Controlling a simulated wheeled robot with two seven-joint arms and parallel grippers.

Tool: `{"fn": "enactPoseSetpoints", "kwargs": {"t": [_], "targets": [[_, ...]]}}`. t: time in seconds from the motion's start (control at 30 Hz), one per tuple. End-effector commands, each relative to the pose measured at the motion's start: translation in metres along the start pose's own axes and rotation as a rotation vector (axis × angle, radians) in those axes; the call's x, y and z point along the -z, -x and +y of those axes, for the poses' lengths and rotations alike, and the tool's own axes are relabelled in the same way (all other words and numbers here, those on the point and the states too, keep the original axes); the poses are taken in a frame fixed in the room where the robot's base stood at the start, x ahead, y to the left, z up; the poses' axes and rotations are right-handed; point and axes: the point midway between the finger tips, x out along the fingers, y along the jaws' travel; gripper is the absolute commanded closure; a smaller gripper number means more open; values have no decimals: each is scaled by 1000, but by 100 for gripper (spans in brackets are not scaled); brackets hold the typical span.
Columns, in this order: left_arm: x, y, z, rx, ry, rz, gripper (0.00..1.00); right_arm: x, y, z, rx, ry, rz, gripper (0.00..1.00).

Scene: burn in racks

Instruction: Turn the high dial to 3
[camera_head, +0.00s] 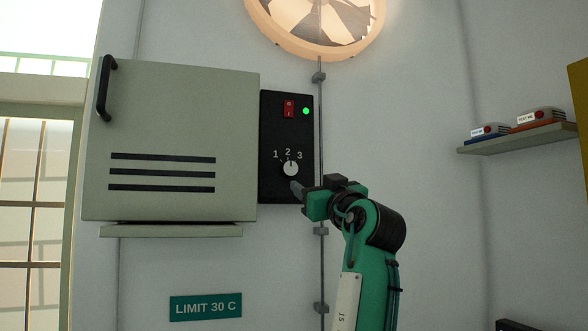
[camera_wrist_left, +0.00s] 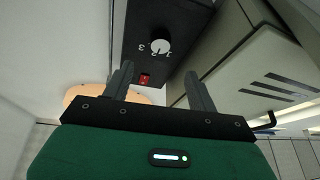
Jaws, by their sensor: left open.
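The high dial (camera_head: 290,168) is a round pale knob low on a black control panel (camera_head: 272,122) on the wall. The numbers 1, 2 and 3 arc above it, and its mark appears to point up at 2. My left gripper (camera_head: 314,186) is open and empty, just below and to the right of the dial, apart from it. In the left wrist view the dial (camera_wrist_left: 160,46) shows upside down, beyond the gap between the two spread fingers (camera_wrist_left: 158,75). My right gripper is not in view.
A red switch (camera_head: 289,108) and a lit green lamp (camera_head: 306,111) sit above the dial. A grey cabinet (camera_head: 185,130) with a black handle juts out at the left. A round vent (camera_head: 318,20) is above, and a shelf (camera_head: 520,138) with small boxes is at the right.

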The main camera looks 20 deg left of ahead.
Motion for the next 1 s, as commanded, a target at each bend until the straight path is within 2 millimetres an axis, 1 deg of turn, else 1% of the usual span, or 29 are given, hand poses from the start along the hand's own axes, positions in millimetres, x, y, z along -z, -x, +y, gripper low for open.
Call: {"fn": "enactPoseSetpoints", "kwargs": {"t": [0.03, 0.2, 0.4, 0.5, 0.7, 1.0], "targets": [[5, -13, 1, 0, -1, -2, 41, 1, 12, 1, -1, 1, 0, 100], [6, -48, 1, 1, -1, -3, 41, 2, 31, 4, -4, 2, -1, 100], [4, -84, 1, 1, -3, -1, 41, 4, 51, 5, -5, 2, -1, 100], [3, -97, 1, -1, -3, -1, 41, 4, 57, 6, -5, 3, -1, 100], [1, -111, 1, -1, -1, -1, 41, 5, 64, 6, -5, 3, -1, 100], [0, -114, 0, -1, 0, 0, 41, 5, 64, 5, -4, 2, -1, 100]]}}
